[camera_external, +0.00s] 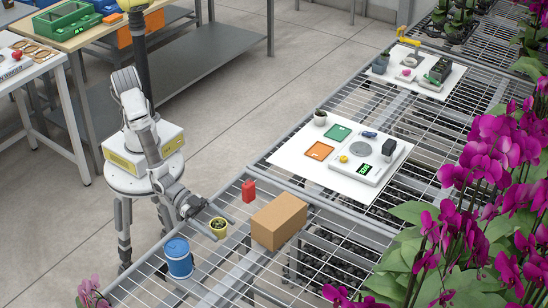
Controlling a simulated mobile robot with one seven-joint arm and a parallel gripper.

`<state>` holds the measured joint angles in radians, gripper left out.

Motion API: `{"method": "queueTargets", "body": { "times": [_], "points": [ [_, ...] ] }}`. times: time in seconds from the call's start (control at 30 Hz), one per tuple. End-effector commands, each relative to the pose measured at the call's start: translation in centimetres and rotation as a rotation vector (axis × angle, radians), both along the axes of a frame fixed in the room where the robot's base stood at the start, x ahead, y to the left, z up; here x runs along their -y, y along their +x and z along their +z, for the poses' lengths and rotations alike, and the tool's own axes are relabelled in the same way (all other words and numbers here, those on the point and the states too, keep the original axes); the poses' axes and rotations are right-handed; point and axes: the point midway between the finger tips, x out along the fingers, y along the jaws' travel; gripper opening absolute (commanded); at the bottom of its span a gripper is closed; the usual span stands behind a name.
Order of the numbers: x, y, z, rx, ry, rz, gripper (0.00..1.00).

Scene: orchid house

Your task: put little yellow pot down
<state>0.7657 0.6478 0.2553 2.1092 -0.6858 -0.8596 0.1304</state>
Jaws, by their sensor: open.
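The little yellow pot (218,231), with dark and green contents, is upright at the near left end of the wire-mesh bench. My gripper (224,226) reaches over the bench from the left and is open. Its two grey fingers are spread, with the pot at their tips, one finger on each side. I cannot tell whether either finger touches the pot, and the contact under the pot is too small to judge.
A blue bucket (179,259) stands near the pot at the front left. A red container (249,190) and a cardboard box (279,222) stand to the right. Beyond is a white board (291,159) with trays and a scale. Orchids (480,190) crowd the right edge.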

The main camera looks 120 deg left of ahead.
Motion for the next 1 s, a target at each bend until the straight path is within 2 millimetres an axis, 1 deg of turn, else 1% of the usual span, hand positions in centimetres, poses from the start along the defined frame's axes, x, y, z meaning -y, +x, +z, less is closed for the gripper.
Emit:
{"method": "queueTargets", "body": {
  "times": [0.17,0.27,0.37,0.6,0.7,0.83,1.0],
  "points": [
    [0.0,0.0,0.1,0.000,0.000,0.000,0.94],
    [0.0,0.0,0.7,0.000,0.000,0.000,0.94],
    [0.1,-1.7,1.1,-0.002,-0.001,-0.002,0.94],
    [0.3,-6.8,2.7,-0.002,0.000,-0.003,0.94],
    [0.3,-8.7,3.3,-0.002,0.000,-0.002,0.94],
    [0.4,-10.4,3.7,-0.001,-0.001,-0.002,0.94],
    [0.3,-11.4,3.9,0.000,0.001,0.000,0.94]
  ]
}}
